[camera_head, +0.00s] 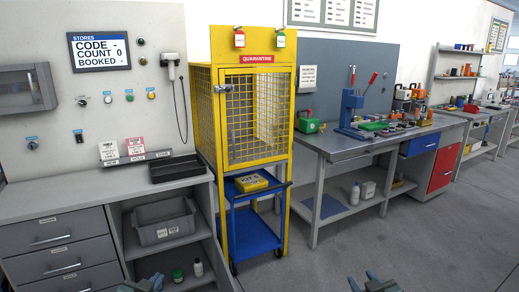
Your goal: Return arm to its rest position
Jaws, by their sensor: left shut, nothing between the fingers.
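My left gripper (143,284) shows only at the bottom edge of the head view, in front of the grey bench with drawers. It is shut and empty. My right gripper (372,282) shows at the bottom edge right of centre, over the bare floor. Its fingers are mostly cut off, so I cannot tell whether it is open or shut. Both grippers are low in the picture and apart from the furniture as far as I can see. The rest of both arms is out of view.
A yellow mesh quarantine cage (252,164) stands in the middle, with a blue trolley (250,236) below carrying a yellow case (251,183). The grey bench (60,196) is at left, a workbench (345,147) at right. Grey floor (430,235) is clear at lower right.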

